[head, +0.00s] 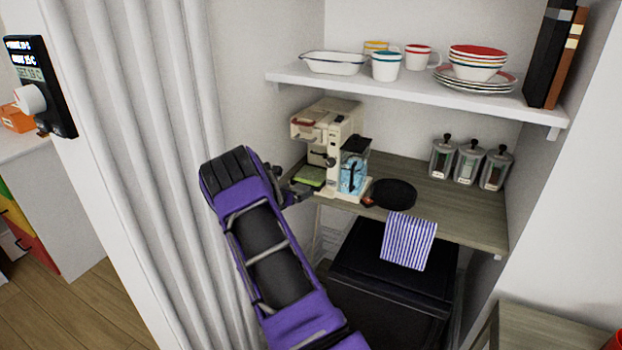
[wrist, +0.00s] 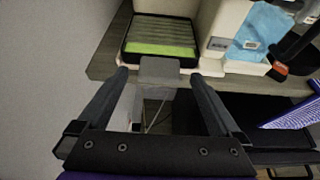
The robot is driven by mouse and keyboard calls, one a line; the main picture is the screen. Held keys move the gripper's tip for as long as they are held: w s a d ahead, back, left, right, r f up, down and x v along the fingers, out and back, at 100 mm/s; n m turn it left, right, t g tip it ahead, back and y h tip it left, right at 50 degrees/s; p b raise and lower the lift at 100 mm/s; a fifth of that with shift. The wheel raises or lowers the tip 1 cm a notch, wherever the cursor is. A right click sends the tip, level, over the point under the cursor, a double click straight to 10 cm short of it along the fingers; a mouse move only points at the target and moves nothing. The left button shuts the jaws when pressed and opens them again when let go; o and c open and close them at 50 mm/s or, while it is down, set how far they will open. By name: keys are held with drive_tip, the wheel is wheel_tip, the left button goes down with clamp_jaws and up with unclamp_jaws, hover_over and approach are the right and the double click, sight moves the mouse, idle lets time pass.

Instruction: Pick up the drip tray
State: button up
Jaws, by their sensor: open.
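The drip tray (wrist: 160,48) is a dark-rimmed, slatted tray with a bright green strip along its near side. It sits at the foot of the cream coffee machine (head: 331,140), and in the head view it shows as a small green patch (head: 309,177). A grey tab (wrist: 160,72) juts from its near edge. My gripper (wrist: 159,78) is open, with one finger on each side of the tab and apparent gaps between. In the head view my gripper (head: 291,193) is at the left front of the machine, partly hidden by my wrist.
The wooden counter (head: 440,205) also holds a black round pan (head: 393,193), a blue-tinted water tank (head: 352,172) and several jars (head: 468,160). A striped cloth (head: 409,241) hangs at its front edge. A white shelf (head: 420,95) with dishes is above. A wall is close on the left.

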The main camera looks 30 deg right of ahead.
drive_tip(key=shift+w+d+f, duration=0.25)
drive_tip(key=shift+w+d, duration=0.05)
drive_tip(key=shift+d, duration=0.15)
drive_tip(key=shift+r, duration=0.1)
clamp_jaws()
